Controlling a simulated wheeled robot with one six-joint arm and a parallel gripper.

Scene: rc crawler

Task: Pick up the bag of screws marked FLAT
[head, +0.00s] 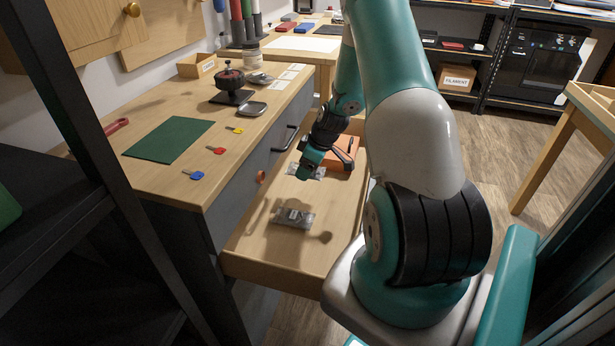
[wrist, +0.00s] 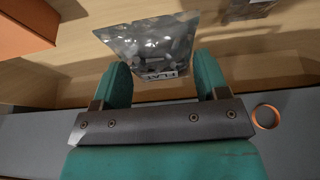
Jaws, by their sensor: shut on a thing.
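The clear bag of screws marked FLAT (wrist: 155,48) shows in the wrist view between my two fingers, its label close to the gripper. In the head view only part of this bag (head: 319,172) shows beside the fingers. My gripper (wrist: 163,82) is shut on it; it also shows in the head view (head: 306,172), over the far part of the open wooden drawer (head: 265,247). I cannot tell whether the bag is clear of the drawer floor. A second bag of screws (head: 293,218) lies nearer in the drawer; its marking is too small to read.
An orange box (head: 341,154) stands at the drawer's far end. The workbench (head: 150,180) on the left holds a green mat (head: 168,141), several coloured keys and a dark round device on a base (head: 231,86). An orange ring (head: 261,177) is by the cabinet side.

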